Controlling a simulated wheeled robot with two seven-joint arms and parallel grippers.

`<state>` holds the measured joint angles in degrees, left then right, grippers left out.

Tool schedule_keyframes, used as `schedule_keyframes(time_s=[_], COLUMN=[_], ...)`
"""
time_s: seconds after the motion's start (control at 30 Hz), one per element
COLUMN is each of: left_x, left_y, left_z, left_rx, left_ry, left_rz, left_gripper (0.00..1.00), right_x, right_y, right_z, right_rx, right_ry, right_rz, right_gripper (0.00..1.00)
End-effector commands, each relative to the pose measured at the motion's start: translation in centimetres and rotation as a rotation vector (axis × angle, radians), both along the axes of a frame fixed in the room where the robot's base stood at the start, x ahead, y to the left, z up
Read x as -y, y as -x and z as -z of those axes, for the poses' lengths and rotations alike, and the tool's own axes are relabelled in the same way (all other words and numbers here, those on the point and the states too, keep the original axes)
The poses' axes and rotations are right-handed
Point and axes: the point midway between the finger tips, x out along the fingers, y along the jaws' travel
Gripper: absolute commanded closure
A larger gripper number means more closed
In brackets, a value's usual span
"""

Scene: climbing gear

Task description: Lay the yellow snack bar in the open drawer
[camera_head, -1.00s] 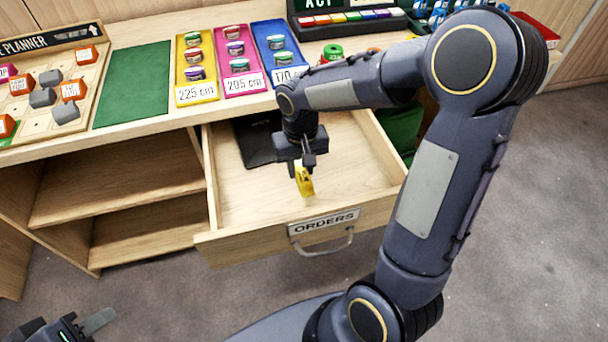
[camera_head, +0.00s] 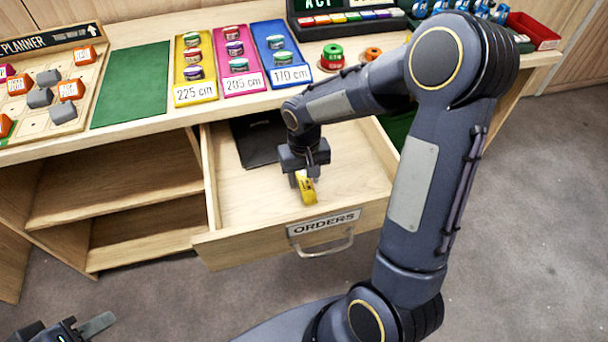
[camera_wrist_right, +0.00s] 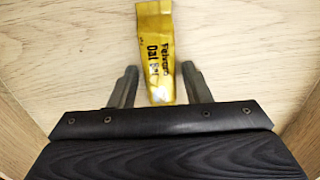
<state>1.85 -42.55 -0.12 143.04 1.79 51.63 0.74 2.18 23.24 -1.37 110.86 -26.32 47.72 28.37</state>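The yellow snack bar (camera_head: 307,191) lies on the floor of the open drawer (camera_head: 245,195), toward its front. It also shows in the right wrist view (camera_wrist_right: 154,45), label up, resting on the pale wood. My left gripper (camera_head: 95,326) is at the bottom left, away from the drawer, only partly in frame.
A black flat item (camera_head: 258,140) lies at the drawer's back left. The drawer front carries an ORDERS label (camera_head: 323,223) and a handle. The counter above holds coloured trays (camera_head: 233,60), a green mat (camera_head: 130,85) and a planner board (camera_head: 50,85). Open shelves are left of the drawer.

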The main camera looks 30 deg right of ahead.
Motion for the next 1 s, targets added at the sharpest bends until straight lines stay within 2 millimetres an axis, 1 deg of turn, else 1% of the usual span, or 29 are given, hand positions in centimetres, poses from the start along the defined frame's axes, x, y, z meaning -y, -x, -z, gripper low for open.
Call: schedule_keyframes(time_s=[0.3,0.43,0.57,0.8,0.9,1.0], left_x=[0.0,0.0,0.0,0.0,0.0,0.0], left_y=[0.0,0.0,0.0,0.0,0.0,0.0], left_z=[-0.1,-0.5,-1.0,-2.0,-2.3,-2.5], left_rx=[0.0,0.0,0.0,0.0,0.0,0.0], left_ry=[0.0,0.0,0.0,0.0,0.0,0.0], left_rz=[0.0,0.0,0.0,0.0,0.0,0.0], left_gripper=[0.64,0.64,0.64,0.64,0.64,0.64], right_x=[0.0,0.0,0.0,0.0,0.0,0.0], right_y=[0.0,-0.1,-0.1,-0.1,-0.1,-0.1], right_z=[-0.1,-1.0,-3.2,-8.5,-10.3,-11.5], right_rx=[0.0,0.003,0.006,0.006,0.005,0.003], right_ry=[0.0,0.0,0.0,0.0,-0.001,0.0], right_rz=[0.0,0.0,0.0,-0.001,0.0,0.0], right_gripper=[0.49,0.49,0.49,0.49,0.49,0.49])
